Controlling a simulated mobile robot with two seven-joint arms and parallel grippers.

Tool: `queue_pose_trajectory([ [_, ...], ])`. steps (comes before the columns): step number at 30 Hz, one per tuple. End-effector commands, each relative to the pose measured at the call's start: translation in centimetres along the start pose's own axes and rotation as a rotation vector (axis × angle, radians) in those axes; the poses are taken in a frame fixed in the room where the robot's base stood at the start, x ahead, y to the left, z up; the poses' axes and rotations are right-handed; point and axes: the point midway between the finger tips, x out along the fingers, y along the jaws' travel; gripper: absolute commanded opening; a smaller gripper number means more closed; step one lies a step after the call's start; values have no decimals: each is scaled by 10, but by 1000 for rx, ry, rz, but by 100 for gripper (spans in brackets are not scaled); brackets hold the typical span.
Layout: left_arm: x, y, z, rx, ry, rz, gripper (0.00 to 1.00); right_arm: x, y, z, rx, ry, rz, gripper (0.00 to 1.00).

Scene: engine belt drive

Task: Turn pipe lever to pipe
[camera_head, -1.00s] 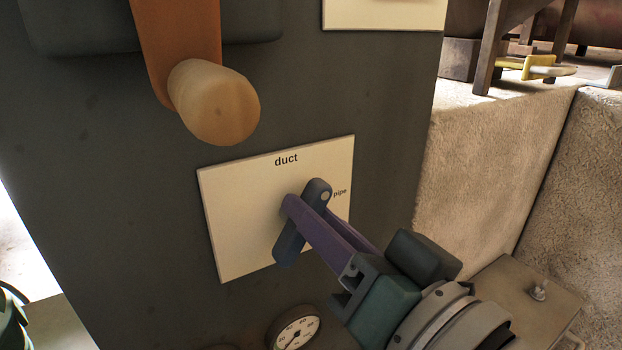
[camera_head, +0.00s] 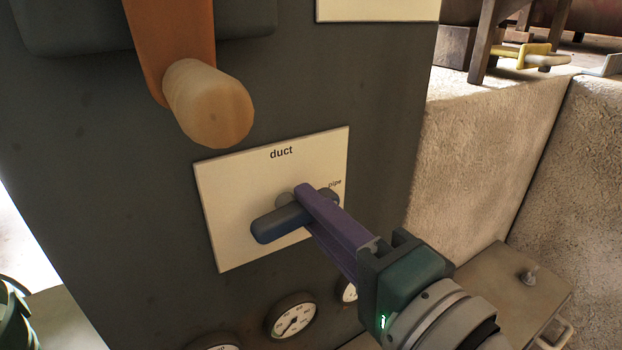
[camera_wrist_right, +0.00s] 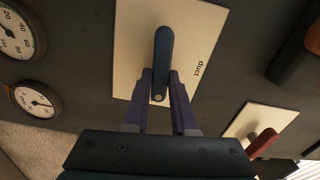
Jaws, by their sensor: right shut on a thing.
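The blue lever (camera_head: 280,224) sits on a cream plate (camera_head: 225,194) marked "duct" at the top and "pipe" at the right. In the head view it lies nearly level, its right end slightly raised, just below the word "pipe". My right gripper (camera_head: 306,190) is shut on the lever near this right end, its purple fingers partly hiding it. In the right wrist view the lever (camera_wrist_right: 163,55) runs up from between the fingertips (camera_wrist_right: 159,80), with a pale dot at its near end. My left gripper is not in view.
An orange handle with a tan knob (camera_head: 208,103) juts out above the plate. Round gauges (camera_head: 291,316) sit below it. A second cream plate (camera_head: 375,8) is at the top. A concrete wall (camera_head: 480,160) and metal box (camera_head: 500,295) stand to the right.

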Motion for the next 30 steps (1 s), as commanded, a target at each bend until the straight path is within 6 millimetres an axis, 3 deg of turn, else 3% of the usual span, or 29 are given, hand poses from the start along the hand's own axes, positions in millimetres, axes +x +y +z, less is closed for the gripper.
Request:
queue_pose_trajectory([
  [9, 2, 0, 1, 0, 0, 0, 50, 0, 2, 0, 113, -1, 2, 0],
  [25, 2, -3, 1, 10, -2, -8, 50, 0, 2, 0, 135, -1, 2, 0],
  [26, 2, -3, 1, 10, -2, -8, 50, 0, 2, 0, 135, -1, 2, 28],
  [30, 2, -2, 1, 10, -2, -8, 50, 0, 2, 0, 134, -1, 2, 44],
])
